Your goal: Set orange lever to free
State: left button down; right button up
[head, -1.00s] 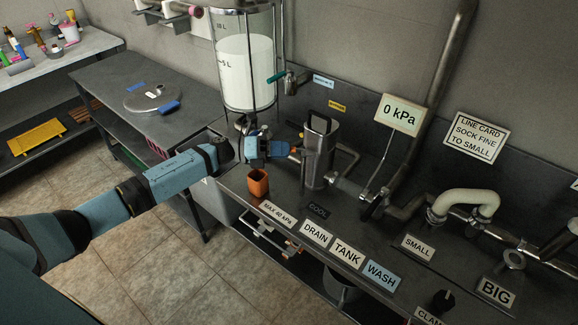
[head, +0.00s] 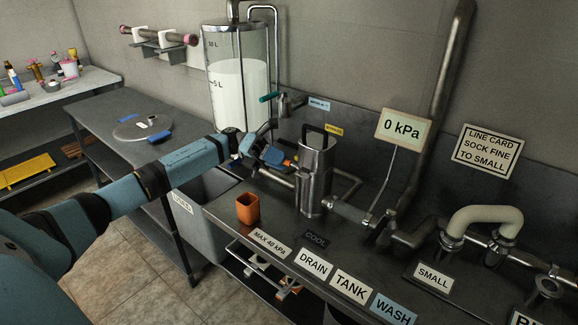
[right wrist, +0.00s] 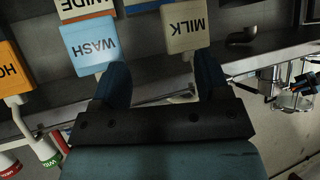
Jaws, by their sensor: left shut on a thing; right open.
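The orange lever (head: 288,162) shows only as a small orange end at the fingertips of my left gripper (head: 277,157). The gripper is shut on it, just left of the metal jug-like vessel (head: 316,172) with a black handle. The gripper hides most of the lever, so I cannot tell its angle or any marking beside it. My right gripper (right wrist: 161,78) is out of the head view. In the right wrist view its two dark blue fingers are apart with nothing held between them, below the WASH sign (right wrist: 91,46) and MILK sign (right wrist: 186,28).
An orange cup (head: 248,209) stands on the counter below my left wrist. The glass tank (head: 239,85) holds white liquid behind the gripper. A gauge card (head: 403,128) reads 0 kPa. Pipes and label plates, such as DRAIN (head: 314,263), line the counter to the right.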

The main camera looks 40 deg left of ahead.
dwell(0.3)
pick_arm(q)
jog(key=c, duration=1.1)
grip_release()
jog(key=a+b, duration=0.1)
jog(key=a, duration=1.2)
jog(key=shift+a, duration=0.35)
jog(key=shift+s, duration=0.1)
